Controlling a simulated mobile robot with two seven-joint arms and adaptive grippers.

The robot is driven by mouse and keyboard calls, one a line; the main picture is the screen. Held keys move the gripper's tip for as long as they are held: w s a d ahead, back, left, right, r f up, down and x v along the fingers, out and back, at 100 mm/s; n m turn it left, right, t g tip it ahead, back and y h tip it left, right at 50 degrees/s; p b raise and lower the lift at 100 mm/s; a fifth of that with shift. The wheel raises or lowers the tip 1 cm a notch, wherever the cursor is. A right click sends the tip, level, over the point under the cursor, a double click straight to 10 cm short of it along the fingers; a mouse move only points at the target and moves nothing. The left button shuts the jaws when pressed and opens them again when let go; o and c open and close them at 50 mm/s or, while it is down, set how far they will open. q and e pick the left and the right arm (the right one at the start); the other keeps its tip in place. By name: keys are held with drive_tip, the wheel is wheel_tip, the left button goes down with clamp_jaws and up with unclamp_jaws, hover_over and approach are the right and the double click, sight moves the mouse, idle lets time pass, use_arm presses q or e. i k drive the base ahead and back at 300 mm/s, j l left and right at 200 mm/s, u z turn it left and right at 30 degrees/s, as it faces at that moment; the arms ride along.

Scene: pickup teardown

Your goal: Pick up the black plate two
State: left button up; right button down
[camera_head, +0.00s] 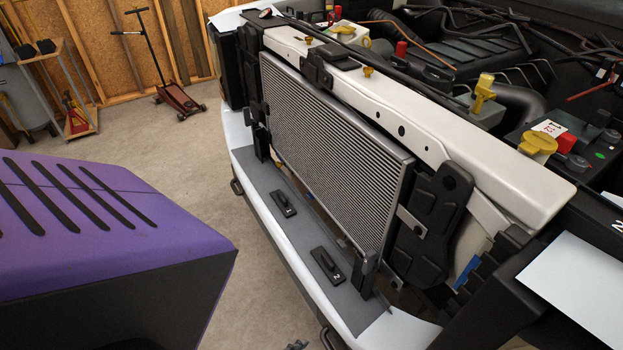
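The black plate two (326,266) is a small flat black plate with a raised grip bar and a white "2" at its near end. It lies on the grey strip (300,238) along the white front bumper, below the radiator. A similar black plate (283,203) lies farther back on the same strip; I cannot read any number on it. Neither of my grippers shows clearly. A small dark part cut off at the bottom edge is too little to identify.
The finned radiator (330,150) and a black bracket (430,215) rise behind the strip. A purple-topped black block (90,215) fills the lower left. Bare concrete floor lies between it and the bumper. A white sheet (580,280) lies at right.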

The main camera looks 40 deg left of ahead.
sight(336, 276)
drive_tip(key=j, duration=0.8)
drive_tip(key=k+j, duration=0.1)
drive_tip(key=j, duration=0.75)
